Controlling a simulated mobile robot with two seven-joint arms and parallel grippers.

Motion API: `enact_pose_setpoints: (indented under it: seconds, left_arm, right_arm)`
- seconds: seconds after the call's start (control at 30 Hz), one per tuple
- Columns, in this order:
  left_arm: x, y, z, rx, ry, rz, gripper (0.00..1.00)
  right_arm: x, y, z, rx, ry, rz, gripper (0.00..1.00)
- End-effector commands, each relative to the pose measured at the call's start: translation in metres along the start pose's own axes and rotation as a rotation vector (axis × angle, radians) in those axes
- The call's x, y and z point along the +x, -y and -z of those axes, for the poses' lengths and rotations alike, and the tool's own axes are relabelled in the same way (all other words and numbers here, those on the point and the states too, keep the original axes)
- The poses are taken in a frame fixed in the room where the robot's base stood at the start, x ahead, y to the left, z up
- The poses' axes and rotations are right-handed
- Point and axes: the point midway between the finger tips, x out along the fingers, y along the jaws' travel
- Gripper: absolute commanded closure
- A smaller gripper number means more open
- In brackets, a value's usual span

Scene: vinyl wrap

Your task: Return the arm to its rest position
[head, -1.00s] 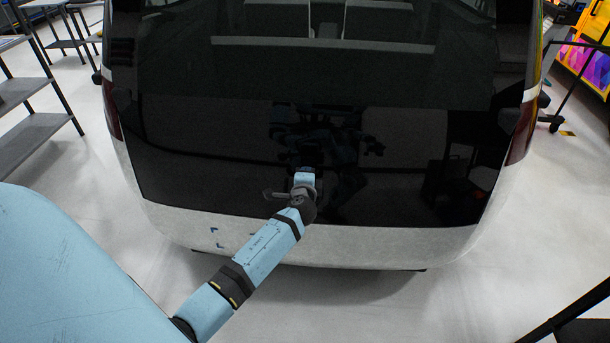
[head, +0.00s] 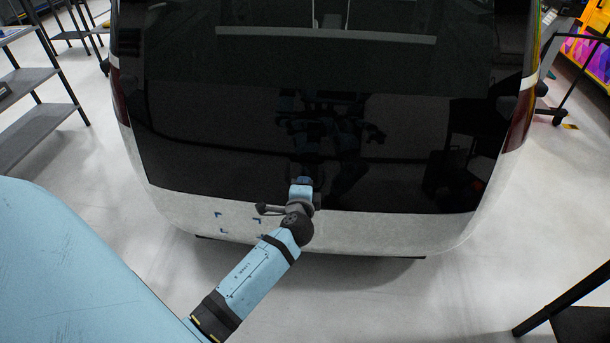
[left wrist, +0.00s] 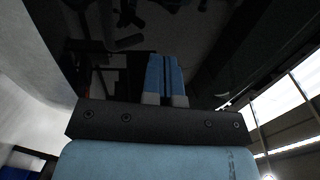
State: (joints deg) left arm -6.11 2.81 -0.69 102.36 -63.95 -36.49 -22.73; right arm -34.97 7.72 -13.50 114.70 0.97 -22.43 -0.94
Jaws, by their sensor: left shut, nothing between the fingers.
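My left arm comes in from the lower left in the head view. Its gripper (head: 303,187) is in front of the lower edge of the dark rear window of a white vehicle (head: 400,232). In the left wrist view the two blue fingers (left wrist: 165,75) lie side by side, shut, with nothing between them. Dark glass fills the area beyond the fingertips. I cannot tell how far they are from it. My right gripper is not in view.
Small blue corner marks (head: 224,223) show on the white bumper left of my gripper. Grey metal shelves (head: 38,130) stand at the left. A dark stand (head: 575,318) is at the lower right. The pale floor beside the vehicle is clear.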

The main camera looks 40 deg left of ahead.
Motion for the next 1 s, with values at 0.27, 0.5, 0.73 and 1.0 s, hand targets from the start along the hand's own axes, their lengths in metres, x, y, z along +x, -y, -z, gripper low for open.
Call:
enact_pose_setpoints:
  seconds: [0.27,0.5,0.73,1.0]
  left_arm:
    - [-0.008,0.001,0.0,0.001,0.0,0.001,1.0]
    - [-0.047,-0.019,0.007,-0.164,-0.106,-0.133,1.0]
    - [-0.174,-0.058,0.025,-0.679,-0.286,-0.537,1.0]
    - [-0.28,-0.064,0.032,-1.122,-0.291,-0.869,1.0]
  right_arm:
    - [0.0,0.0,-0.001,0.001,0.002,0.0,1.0]
    - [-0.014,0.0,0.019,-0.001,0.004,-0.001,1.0]
    - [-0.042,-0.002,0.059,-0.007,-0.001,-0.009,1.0]
    - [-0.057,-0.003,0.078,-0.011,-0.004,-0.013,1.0]
